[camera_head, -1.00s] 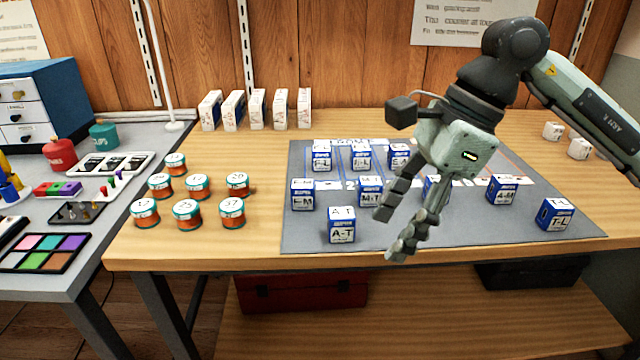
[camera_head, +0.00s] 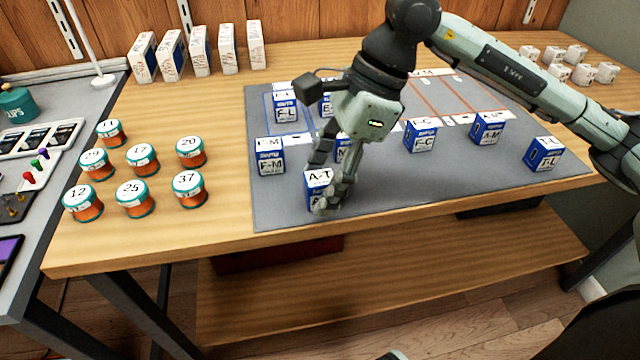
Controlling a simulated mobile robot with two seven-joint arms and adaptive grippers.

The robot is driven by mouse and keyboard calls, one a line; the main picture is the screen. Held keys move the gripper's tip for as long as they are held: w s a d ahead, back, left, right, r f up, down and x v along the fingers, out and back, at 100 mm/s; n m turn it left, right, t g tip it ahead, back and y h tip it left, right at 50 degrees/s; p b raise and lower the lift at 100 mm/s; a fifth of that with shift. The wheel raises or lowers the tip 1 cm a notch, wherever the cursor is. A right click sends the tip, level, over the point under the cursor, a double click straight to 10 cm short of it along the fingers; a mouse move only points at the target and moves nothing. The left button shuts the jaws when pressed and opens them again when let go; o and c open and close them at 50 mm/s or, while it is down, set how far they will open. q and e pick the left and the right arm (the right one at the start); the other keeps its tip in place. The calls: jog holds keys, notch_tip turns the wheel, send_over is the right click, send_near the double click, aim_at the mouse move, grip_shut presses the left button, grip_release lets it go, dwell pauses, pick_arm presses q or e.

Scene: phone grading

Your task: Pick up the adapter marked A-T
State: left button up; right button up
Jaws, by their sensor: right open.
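The adapter marked A-T (camera_head: 317,180) is a small blue and white box standing on the front edge area of the grey mat (camera_head: 285,213). My right gripper (camera_head: 323,183) is open and down at this box. One finger covers its lower right front and the other shows behind it. I cannot tell whether the fingers touch it. My left gripper is out of view.
The F-M box (camera_head: 270,156) stands to the left, and another box is partly hidden behind my gripper. The F-C (camera_head: 420,136), A-M (camera_head: 487,128) and T-L (camera_head: 543,153) boxes stand to the right. Several orange jars (camera_head: 136,198) stand left of the mat.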

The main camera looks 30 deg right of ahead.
jog(key=shift+a+f, duration=0.15)
jog(key=shift+f, duration=0.2)
jog(key=shift+c, duration=0.5)
jog(key=shift+w, duration=0.1)
jog(key=c, duration=1)
jog(key=shift+r, duration=0.2)
jog(key=shift+c, duration=0.2)
